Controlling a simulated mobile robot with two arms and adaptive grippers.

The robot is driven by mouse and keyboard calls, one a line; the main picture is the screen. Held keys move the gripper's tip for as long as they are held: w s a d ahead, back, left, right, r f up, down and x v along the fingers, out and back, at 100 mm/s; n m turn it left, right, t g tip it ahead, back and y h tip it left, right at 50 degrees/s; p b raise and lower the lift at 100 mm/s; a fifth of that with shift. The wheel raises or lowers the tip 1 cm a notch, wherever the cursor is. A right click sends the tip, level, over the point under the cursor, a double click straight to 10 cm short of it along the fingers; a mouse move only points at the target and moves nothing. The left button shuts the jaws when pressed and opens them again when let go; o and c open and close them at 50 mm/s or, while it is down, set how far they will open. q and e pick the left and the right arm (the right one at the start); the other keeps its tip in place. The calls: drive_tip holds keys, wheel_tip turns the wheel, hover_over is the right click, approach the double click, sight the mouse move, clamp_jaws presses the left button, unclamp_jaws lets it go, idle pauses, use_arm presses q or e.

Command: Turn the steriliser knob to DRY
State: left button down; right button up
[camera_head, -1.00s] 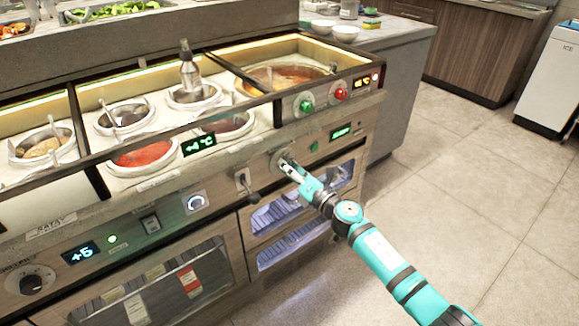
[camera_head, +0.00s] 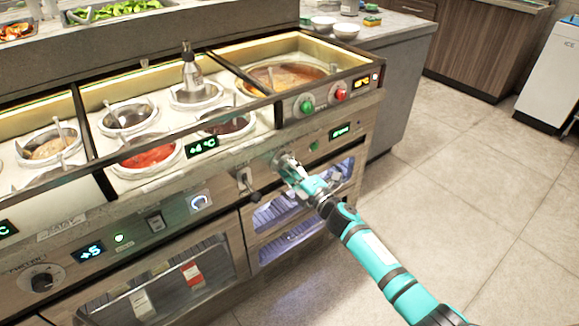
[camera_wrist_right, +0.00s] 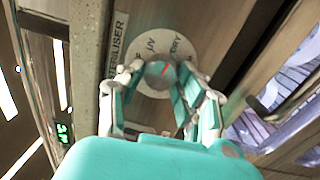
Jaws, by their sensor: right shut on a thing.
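The steriliser knob (camera_wrist_right: 158,72) is a round grey knob with a short red mark, on a pale round dial (camera_wrist_right: 152,45) in the right wrist view. The dial bears the words UV and DRY and part of another word; a STERILISER label (camera_wrist_right: 117,45) is beside it. The red mark is small, and I cannot tell exactly which word it points at. In the head view the dial (camera_head: 280,158) is on the counter's front panel, partly hidden by my right gripper (camera_head: 289,166). My right gripper is shut on the knob, one finger on each side. My left gripper is out of view.
Lit glass-fronted drawers (camera_head: 285,240) are below. The floor (camera_head: 460,190) at the right is clear.

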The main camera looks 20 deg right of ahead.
drive_tip(key=shift+f, duration=0.1)
idle(0.4)
drive_tip(key=o, duration=1.1)
drive_tip(key=shift+o, duration=0.2)
drive_tip(key=v, duration=1.2)
